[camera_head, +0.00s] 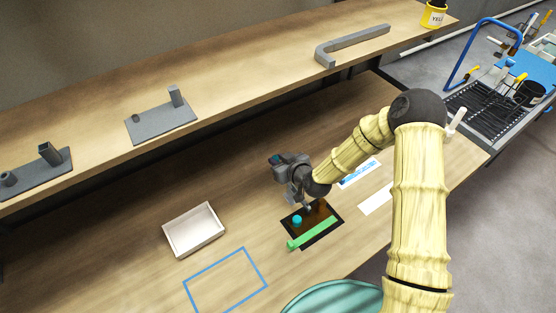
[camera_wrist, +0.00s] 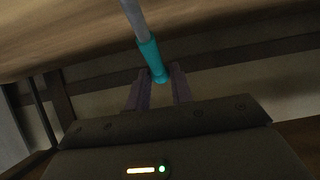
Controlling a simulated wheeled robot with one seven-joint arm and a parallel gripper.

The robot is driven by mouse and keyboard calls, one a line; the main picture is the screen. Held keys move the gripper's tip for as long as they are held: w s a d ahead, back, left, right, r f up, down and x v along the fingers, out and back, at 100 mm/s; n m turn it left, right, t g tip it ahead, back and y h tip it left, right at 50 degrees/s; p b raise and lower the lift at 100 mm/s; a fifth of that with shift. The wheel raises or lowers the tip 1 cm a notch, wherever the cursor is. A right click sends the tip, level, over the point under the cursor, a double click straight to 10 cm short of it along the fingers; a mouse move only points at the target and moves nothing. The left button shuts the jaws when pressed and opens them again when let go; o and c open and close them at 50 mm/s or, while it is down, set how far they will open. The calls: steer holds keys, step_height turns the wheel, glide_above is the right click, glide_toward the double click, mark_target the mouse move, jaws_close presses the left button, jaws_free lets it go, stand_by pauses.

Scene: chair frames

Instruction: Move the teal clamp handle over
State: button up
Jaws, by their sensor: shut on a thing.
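The teal clamp handle (camera_wrist: 152,62) is a teal sleeve with a grey rod running up from it in the wrist view. My gripper (camera_wrist: 162,72) has its two fingers on either side of the teal end and is shut on it. In the head view my gripper (camera_head: 294,200) points down over a black mat (camera_head: 300,244). A small teal part (camera_head: 297,220) shows just below the fingers there. The grey rod cannot be made out clearly in the head view.
A green bar (camera_head: 313,233) lies on the mat's front edge. A white tray (camera_head: 194,230) and a blue taped outline (camera_head: 226,281) are to the left on the bench. A raised shelf (camera_head: 235,85) holding grey fixtures runs behind. The outline's inside is clear.

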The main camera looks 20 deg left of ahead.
steer(key=shift+r, duration=0.1)
steer(key=shift+s+d+r+p, duration=0.25)
steer(key=shift+s+d+r, duration=0.1)
steer(key=shift+r, duration=0.25)
steer(key=shift+s+d+r+p, duration=0.25)
steer(key=shift+d+r, duration=0.1)
steer(key=shift+r, duration=0.2)
steer(key=shift+d, duration=0.1)
steer(key=shift+v, duration=1.7)
steer(key=shift+r, duration=0.15)
